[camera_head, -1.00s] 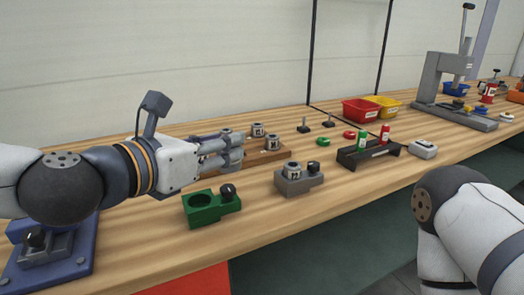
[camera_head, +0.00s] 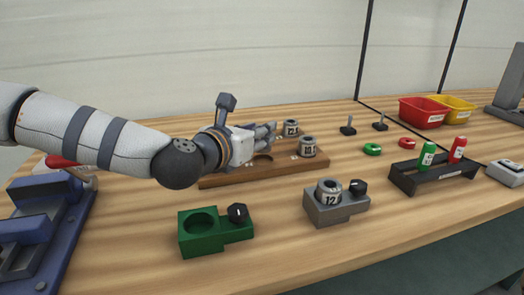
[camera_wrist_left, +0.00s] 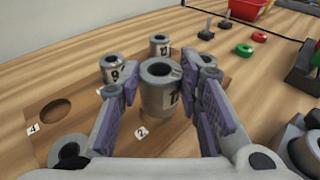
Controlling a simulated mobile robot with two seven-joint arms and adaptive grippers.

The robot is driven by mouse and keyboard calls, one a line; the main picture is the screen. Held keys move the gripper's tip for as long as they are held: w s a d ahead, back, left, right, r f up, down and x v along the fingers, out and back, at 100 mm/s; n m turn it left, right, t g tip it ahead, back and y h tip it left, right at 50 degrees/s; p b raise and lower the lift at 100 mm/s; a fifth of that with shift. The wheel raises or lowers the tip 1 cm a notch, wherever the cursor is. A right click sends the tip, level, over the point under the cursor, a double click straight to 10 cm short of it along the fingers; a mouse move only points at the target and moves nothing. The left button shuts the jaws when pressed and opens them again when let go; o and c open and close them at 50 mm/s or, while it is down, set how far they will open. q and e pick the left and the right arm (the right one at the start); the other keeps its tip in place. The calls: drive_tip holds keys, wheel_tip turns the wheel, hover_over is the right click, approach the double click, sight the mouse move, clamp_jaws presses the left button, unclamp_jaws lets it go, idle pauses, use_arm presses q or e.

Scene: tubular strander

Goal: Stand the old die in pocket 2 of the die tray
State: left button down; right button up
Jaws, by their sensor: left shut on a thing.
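The die tray (camera_head: 235,180) is a wooden block with round pockets and number labels. My left gripper (camera_head: 270,132) is over it, coming from the left. In the left wrist view my left gripper (camera_wrist_left: 162,98) is shut on a grey cylindrical die (camera_wrist_left: 160,88), held upright just behind the label 2 (camera_wrist_left: 141,132). I cannot tell whether its base is seated in the pocket. In the head view the fingers mostly hide this die. An empty pocket (camera_wrist_left: 55,112) lies beside label 4.
A grey block (camera_head: 335,210) holding a die marked 12 and a green block (camera_head: 200,240) with an empty round recess stand in front of the tray. A black rack (camera_head: 435,175) with green and red bottles is at the right. Blue equipment (camera_head: 45,215) is at the left.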

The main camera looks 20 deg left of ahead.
use_arm(q)
drive_tip(key=shift+w+a+f, duration=0.1)
drive_tip(key=shift+w+f, duration=0.3)
drive_tip(key=shift+w, duration=0.05)
drive_tip(key=f, duration=0.2)
drive_tip(key=w+f, duration=0.1)
drive_tip(key=f, duration=0.1)
drive_tip(key=shift+b, duration=0.4)
drive_tip(key=shift+r, duration=0.1)
use_arm(e)
drive_tip(key=shift+s+f, duration=0.5)
drive_tip(key=shift+f, duration=0.05)
drive_tip(key=shift+g, duration=0.3)
use_arm(q)
drive_tip(key=shift+f, duration=0.25)
drive_tip(key=c, duration=1.2)
unclamp_jaws()
drive_tip(key=shift+s, duration=0.1)
drive_tip(key=shift+o, duration=0.2)
use_arm(e)
drive_tip(key=shift+s+f, duration=0.1)
use_arm(q)
drive_tip(key=shift+r, duration=0.1)
